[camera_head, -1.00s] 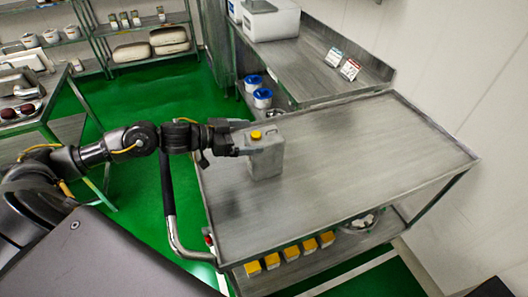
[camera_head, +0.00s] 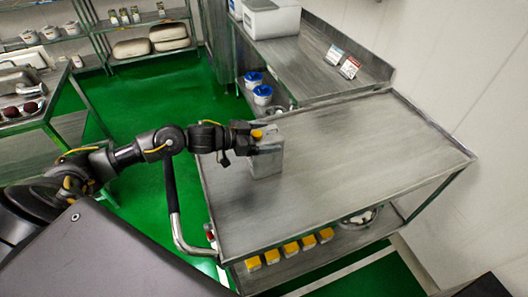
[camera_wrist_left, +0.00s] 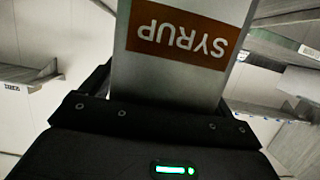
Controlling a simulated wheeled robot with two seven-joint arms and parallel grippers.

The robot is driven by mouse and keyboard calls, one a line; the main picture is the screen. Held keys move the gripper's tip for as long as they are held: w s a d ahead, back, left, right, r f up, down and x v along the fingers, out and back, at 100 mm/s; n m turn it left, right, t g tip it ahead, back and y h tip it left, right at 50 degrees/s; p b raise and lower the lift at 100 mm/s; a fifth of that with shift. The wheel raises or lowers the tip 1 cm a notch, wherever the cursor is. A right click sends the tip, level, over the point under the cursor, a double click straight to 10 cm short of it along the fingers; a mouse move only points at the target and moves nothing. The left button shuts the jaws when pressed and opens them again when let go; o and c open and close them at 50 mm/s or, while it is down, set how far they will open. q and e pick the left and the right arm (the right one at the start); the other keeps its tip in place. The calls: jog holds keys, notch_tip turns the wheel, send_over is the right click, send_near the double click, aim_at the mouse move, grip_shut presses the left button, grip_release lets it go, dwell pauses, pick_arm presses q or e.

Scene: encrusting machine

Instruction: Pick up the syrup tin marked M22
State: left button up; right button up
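A grey syrup tin (camera_head: 267,163) with a yellow cap stands upright on the top of a steel cart (camera_head: 340,170), near its left edge. In the left wrist view the tin (camera_wrist_left: 165,80) is very close and carries a brown label reading SYRUP, upside down in the picture. No M22 mark can be read. My left gripper (camera_head: 266,141) is at the upper part of the tin, with its fingers around it. Whether the fingers press on the tin cannot be told. My right gripper is not in view.
The rest of the cart top is clear. Several yellow-capped containers (camera_head: 290,249) are on its lower shelf. A steel counter (camera_head: 300,65) with a white box (camera_head: 270,20) stands behind. The cart's curved handle (camera_head: 176,225) is below my left arm. A wall is at right.

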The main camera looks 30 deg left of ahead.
pick_arm(q)
jog(key=shift+w, duration=0.1)
jog(key=c, duration=1.7)
jog(key=shift+w+r, duration=0.1)
jog(key=shift+r, duration=0.1)
grip_shut()
